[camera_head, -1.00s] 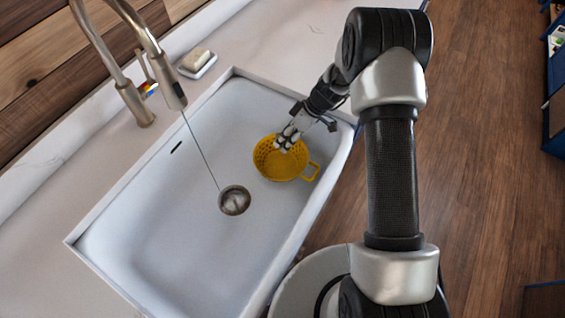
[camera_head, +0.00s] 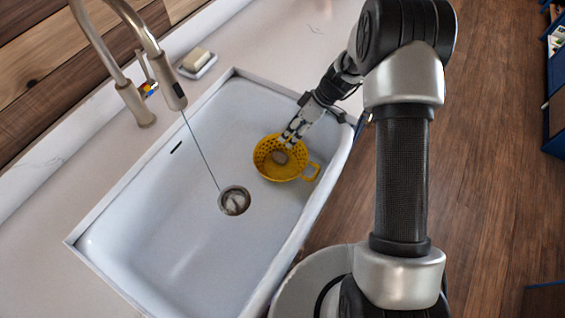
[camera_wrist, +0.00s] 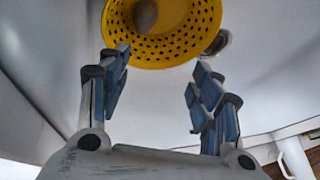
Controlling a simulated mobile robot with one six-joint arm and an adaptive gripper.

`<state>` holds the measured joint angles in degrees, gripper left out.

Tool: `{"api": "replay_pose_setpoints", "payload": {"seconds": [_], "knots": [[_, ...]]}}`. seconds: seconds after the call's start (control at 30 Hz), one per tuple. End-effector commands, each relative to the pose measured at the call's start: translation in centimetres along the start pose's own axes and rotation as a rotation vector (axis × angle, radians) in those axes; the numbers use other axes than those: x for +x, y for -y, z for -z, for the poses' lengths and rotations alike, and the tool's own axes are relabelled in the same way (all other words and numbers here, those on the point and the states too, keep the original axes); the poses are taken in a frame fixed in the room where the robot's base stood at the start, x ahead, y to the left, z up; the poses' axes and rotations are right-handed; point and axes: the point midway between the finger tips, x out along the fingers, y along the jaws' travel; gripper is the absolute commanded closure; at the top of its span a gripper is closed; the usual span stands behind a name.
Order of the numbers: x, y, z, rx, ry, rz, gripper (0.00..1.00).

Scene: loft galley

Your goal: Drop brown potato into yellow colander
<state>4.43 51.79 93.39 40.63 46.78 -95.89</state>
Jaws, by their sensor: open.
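The yellow colander (camera_head: 287,171) stands in the white sink, with its handle toward the lower right. The potato (camera_head: 280,157) lies inside the colander and looks greyish brown. My gripper (camera_head: 287,140) is above the colander's far right rim, open and empty. In the wrist view, my gripper (camera_wrist: 158,82) has its two fingers spread apart with nothing between them. The colander (camera_wrist: 172,48) is beyond the fingertips there, and the potato (camera_wrist: 145,14) is partly cut off at the top edge.
The white sink (camera_head: 150,215) has a round drain (camera_head: 234,200) left of the colander. A thin stream of water runs from the faucet (camera_head: 172,95) to the drain. A soap dish (camera_head: 198,65) sits on the counter behind. The sink's left part is clear.

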Motion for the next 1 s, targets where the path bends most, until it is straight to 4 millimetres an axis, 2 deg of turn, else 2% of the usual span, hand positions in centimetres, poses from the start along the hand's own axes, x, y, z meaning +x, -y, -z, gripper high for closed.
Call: {"api": "replay_pose_setpoints", "payload": {"seconds": [0.03,0.2,0.4,1.0], "knots": [[-1.3,-0.1,0.1,0.000,-0.002,-0.004,0.41],[-4.8,0.0,0.1,0.000,-0.001,-0.003,0.41],[-7.1,0.0,0.0,0.000,0.000,-0.001,0.41],[-7.7,0.1,0.0,0.002,0.001,0.000,0.41]]}}
